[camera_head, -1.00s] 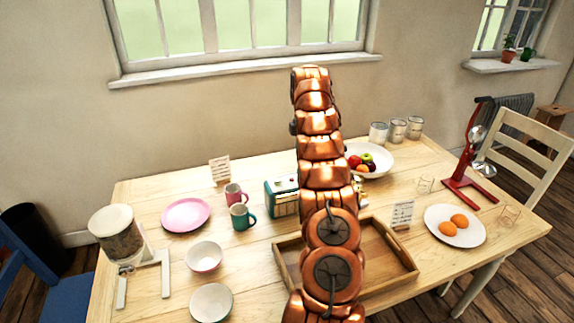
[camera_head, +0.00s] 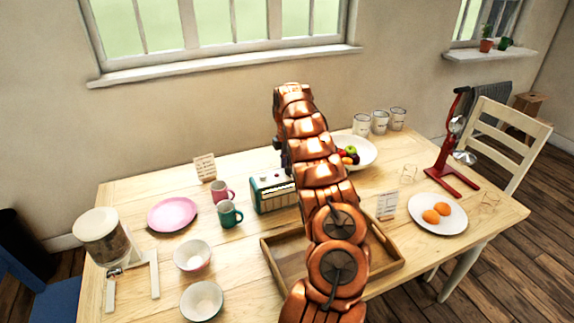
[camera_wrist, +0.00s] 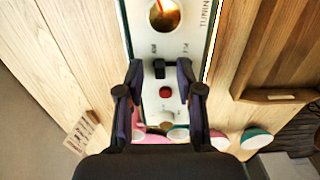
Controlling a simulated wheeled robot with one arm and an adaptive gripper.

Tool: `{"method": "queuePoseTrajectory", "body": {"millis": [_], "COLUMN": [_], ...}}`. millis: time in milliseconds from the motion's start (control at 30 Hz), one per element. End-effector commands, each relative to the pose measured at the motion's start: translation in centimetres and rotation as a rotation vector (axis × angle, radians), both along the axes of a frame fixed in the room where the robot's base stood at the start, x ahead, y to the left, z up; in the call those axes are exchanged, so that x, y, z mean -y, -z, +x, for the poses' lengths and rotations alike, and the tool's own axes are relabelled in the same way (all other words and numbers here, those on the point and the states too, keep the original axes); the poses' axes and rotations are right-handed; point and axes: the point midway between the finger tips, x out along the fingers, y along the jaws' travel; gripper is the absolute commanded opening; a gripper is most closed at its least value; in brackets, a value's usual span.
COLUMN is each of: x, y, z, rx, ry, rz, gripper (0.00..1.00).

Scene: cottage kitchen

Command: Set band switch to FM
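The teal radio (camera_head: 271,193) stands on the table behind the wooden tray, partly behind my arm in the head view. The wrist view looks down on its pale panel (camera_wrist: 177,42), with a round dial (camera_wrist: 165,14), a small black switch (camera_wrist: 159,69) and a red button (camera_wrist: 165,92). Small lettering stands on both sides above the switch, too small to read surely. My gripper (camera_wrist: 161,72) is open, its two dark fingertips on either side of the black switch, with gaps visible. Whether they touch the panel cannot be told. The head view does not show the fingertips clearly.
A teal mug (camera_head: 230,214) and a pink mug (camera_head: 222,191) stand close left of the radio. The wooden tray (camera_head: 281,262) lies in front. A fruit bowl (camera_head: 366,150) is behind right, and a card (camera_head: 205,167) behind left.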

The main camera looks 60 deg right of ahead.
Motion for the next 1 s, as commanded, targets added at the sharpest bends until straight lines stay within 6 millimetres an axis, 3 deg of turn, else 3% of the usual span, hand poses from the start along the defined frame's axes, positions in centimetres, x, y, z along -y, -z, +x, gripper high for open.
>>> {"method": "queuePoseTrajectory", "body": {"millis": [300,667,1000], "x": [-0.01,-0.03,-0.03], "y": [0.24,0.24,0.24], "z": [0.03,0.02,0.02], "rx": [0.001,0.000,0.000], "ry": [-0.001,-0.001,-0.001], "rz": [-0.001,0.000,0.000], "gripper": [0.36,0.00,0.00]}}
